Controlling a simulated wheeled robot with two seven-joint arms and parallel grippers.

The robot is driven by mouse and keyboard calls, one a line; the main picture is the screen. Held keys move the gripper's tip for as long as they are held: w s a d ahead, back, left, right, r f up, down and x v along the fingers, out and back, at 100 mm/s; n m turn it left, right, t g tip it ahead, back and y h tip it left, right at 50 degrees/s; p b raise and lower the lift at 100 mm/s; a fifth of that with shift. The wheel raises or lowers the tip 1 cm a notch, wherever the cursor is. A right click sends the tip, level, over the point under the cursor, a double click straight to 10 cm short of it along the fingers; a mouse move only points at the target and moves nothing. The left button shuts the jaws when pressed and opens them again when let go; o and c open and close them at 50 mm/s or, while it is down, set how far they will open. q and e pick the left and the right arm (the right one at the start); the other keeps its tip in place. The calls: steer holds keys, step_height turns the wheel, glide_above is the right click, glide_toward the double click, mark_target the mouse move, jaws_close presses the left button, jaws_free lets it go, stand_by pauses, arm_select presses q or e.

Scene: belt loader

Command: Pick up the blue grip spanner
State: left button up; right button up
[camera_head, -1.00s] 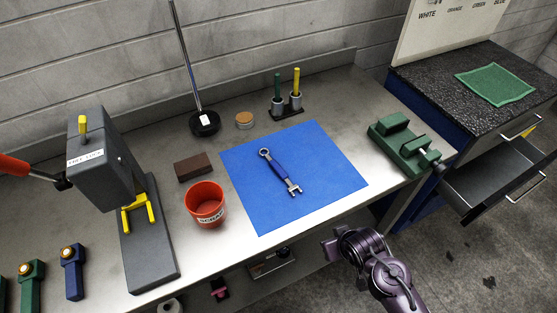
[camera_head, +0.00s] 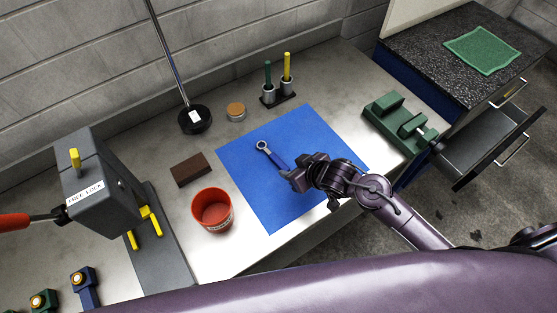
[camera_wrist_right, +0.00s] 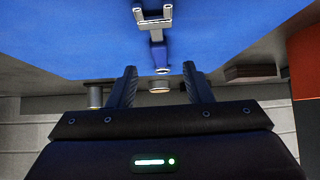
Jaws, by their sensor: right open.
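The blue grip spanner (camera_head: 276,160) lies on the blue mat (camera_head: 248,188), its ring end toward the back wall. My right gripper (camera_head: 290,180) is over the mat at the spanner's front part and hides its open-jaw end in the head view. In the right wrist view the spanner (camera_wrist_right: 158,52) shows beyond the fingertips, open jaw at the top of the picture. My left gripper is not in view.
A red bin (camera_head: 212,210) and a brown block (camera_head: 190,169) stand left of the mat. A green vise (camera_head: 396,122) stands to its right. An open drawer (camera_head: 492,140) is at right.

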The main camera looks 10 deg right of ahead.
mark_target(281, 163)
steer(key=shift+w+a+f, duration=0.15)
steer(key=shift+w, duration=0.05)
steer(key=shift+w+a+f+p, duration=0.1)
steer(key=shift+w+a+p, duration=0.05)
steer(key=shift+w+p, duration=0.2)
steer(key=p+x, duration=0.1)
steer(key=x, duration=0.2)
steer(key=shift+w+a+f, duration=0.1)
steer(key=shift+w, duration=0.1)
steer(key=shift+w+a+f, duration=0.15)
steer(key=shift+w+f, duration=0.15)
steer(key=shift+f, duration=0.1)
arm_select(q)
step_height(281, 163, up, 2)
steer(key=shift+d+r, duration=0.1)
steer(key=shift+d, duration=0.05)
arm_select(e)
jaws_close()
